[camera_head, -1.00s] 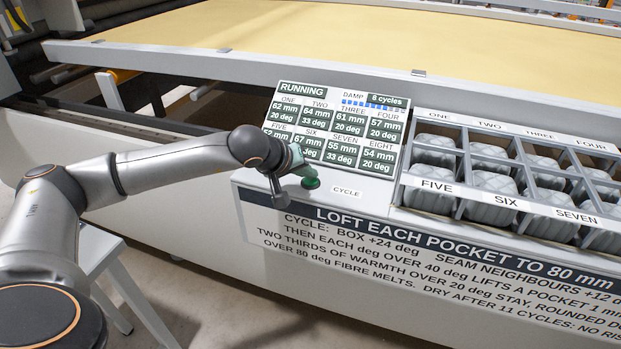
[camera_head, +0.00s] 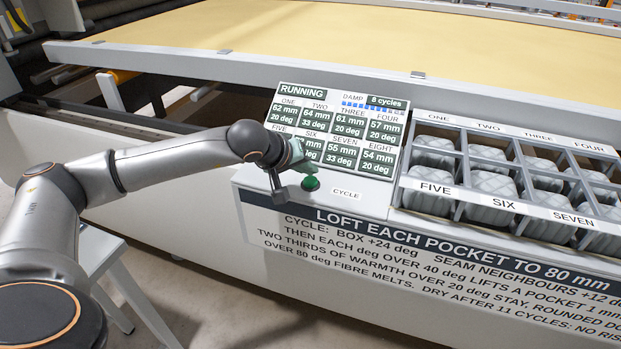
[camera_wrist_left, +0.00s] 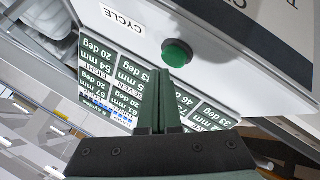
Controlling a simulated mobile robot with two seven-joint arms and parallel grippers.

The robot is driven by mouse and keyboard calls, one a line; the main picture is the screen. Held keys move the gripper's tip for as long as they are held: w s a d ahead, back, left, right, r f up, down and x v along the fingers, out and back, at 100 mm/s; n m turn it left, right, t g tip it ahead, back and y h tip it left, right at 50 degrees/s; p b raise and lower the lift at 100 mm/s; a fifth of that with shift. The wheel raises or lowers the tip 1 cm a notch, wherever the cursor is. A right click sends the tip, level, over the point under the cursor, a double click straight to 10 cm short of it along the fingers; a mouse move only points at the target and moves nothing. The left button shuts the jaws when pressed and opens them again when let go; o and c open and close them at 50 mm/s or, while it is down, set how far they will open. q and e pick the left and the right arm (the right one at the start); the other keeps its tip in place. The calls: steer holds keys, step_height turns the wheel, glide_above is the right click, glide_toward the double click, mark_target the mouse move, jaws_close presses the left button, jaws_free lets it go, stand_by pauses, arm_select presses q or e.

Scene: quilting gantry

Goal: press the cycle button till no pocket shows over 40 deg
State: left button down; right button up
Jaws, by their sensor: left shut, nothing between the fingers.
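The green cycle button (camera_head: 311,183) sits on the ledge beside the CYCLE label; it also shows in the left wrist view (camera_wrist_left: 177,53). My left gripper (camera_head: 298,152) is shut and empty, its fingertips (camera_wrist_left: 165,75) close to the button; I cannot tell whether they touch. The display panel (camera_head: 340,86) reads RUNNING and 8 cycles. One, three, four and eight show 20 deg; two and seven show 33 deg. Five and six are mostly hidden by my arm in the head view. The wrist view shows a reading like 46 deg, seemingly pocket six.
The pocket box (camera_head: 399,194) with grey quilted pockets stands right of the panel. A rules sign (camera_head: 420,235) covers the front below it. A white rail (camera_head: 250,62) and yellow fabric bed (camera_head: 330,30) lie behind.

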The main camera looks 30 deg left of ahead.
mark_target(308, 183)
arm_select(q)
steer(key=shift+r, duration=0.1)
steer(key=shift+r+p, duration=1.6)
steer(key=shift+r, duration=0.85)
